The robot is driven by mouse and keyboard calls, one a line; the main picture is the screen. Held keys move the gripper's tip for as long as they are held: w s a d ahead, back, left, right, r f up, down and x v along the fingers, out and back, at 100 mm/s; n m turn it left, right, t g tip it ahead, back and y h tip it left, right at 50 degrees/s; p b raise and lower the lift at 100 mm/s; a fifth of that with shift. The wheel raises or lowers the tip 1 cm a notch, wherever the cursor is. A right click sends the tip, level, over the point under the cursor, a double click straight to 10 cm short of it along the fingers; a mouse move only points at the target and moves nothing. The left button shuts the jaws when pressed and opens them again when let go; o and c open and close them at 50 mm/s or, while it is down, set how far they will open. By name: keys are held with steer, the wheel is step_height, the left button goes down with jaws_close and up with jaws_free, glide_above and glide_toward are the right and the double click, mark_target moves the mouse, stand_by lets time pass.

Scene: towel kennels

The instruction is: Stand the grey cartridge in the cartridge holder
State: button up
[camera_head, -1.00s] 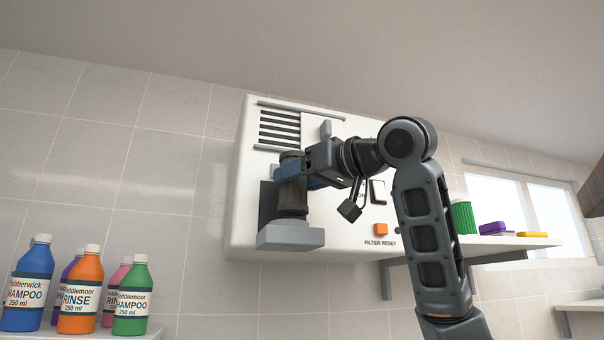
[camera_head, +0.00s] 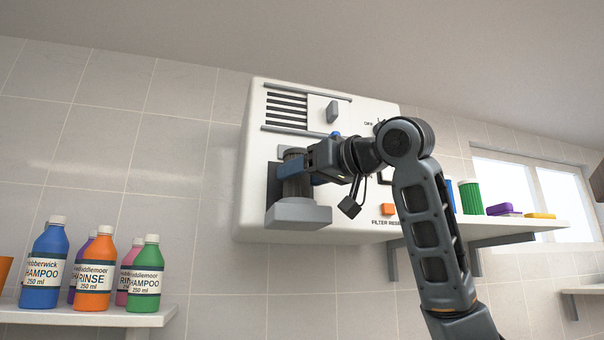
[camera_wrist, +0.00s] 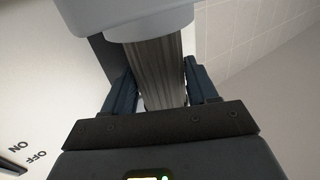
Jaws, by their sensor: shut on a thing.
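The grey cartridge (camera_head: 293,187) is an upright ribbed cylinder in front of the white wall unit. My gripper (camera_head: 299,172) is shut on its side, coming from the right. The cartridge holder (camera_head: 298,214) is a light grey ledge low on the unit's front, directly under the cartridge. In the wrist view, which is upside down, the cartridge (camera_wrist: 160,75) is between my two fingers.
The white unit (camera_head: 262,110) has a slotted vent (camera_head: 287,110), a grey handle (camera_head: 333,112) and an orange filter reset button (camera_head: 389,209). Shampoo and rinse bottles (camera_head: 93,275) stand on a shelf at the lower left. A right shelf (camera_head: 505,230) carries several coloured things.

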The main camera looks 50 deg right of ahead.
steer(key=o, duration=1.3)
steer(key=s+b, duration=0.1)
steer(key=s, duration=0.6)
steer(key=shift+s+a+b, duration=0.3)
steer(key=shift+s, duration=0.1)
